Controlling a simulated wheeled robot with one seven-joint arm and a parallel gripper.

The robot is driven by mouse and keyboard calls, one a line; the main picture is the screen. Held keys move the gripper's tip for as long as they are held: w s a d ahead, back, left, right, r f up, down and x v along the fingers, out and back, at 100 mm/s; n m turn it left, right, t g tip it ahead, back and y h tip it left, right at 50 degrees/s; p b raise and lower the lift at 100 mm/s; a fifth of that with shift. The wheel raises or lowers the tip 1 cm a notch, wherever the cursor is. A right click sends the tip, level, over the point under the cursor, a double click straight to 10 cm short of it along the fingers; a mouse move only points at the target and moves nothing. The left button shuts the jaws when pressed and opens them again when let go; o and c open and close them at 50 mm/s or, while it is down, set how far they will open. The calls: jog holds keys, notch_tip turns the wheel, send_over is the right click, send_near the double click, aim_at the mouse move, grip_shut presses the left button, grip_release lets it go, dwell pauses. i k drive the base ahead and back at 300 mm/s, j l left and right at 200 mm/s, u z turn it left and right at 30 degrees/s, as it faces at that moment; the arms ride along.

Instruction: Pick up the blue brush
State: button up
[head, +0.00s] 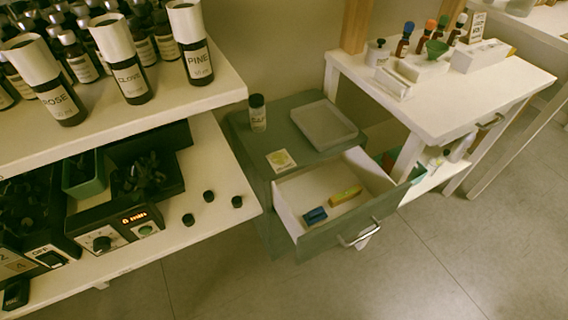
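A small blue object (314,216), which looks like the blue brush, lies in the open drawer (289,208) of the grey-green cabinet. It is near the drawer's front left corner and fully visible from above. A yellow object (346,195) with a reddish end lies to its right, apart from it. The drawer is pulled out toward the front, with a metal handle (360,234) on its front panel. My gripper does not show in this view, and nothing is touching the blue object.
The cabinet top (290,112) holds a dark-capped bottle (257,113), a shallow tray (323,126) and a card (281,161). A shelf with labelled bottles (128,75) stands left, with devices below. A white table (438,110) with small bottles stands right. The floor in front is clear.

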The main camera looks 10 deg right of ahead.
aim_at(317, 215)
jog(key=i+j+u, duration=0.1)
jog(key=u, duration=0.25)
jog(key=i+u, duration=0.35)
